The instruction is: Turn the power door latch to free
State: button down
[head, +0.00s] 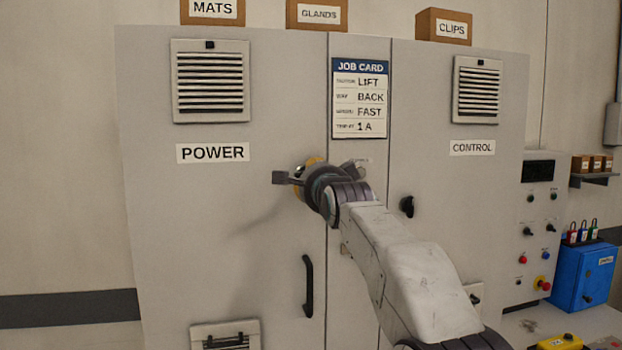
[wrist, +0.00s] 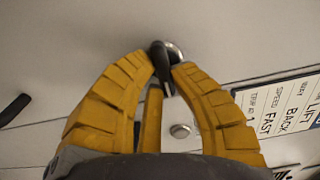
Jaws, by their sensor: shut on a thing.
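The power door latch (wrist: 158,55) is a small dark knob on a round silver base in the wrist view. It sits on the grey power door (head: 225,240), which carries a POWER label (head: 212,153). My gripper (wrist: 163,72) has its yellow fingers closed on the dark latch, one on each side. In the head view my gripper (head: 310,175) is against the door near its right edge and hides the latch. I cannot tell which way the latch is turned. The door looks closed.
A black door handle (head: 308,286) is below my gripper. The job card (head: 360,98) is above right. The control door has its own black latch (head: 407,207). A small round metal fitting (wrist: 180,131) is close by. A blue box (head: 583,277) stands far right.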

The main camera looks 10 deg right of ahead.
jog(key=shift+r, duration=0.1)
jog(key=c, duration=1.1)
grip_release()
jog(key=shift+o, duration=0.2)
jog(key=shift+s, duration=0.1)
jog(key=s, duration=1.1)
jog(key=shift+s, duration=0.4)
jog(key=shift+a, duration=0.1)
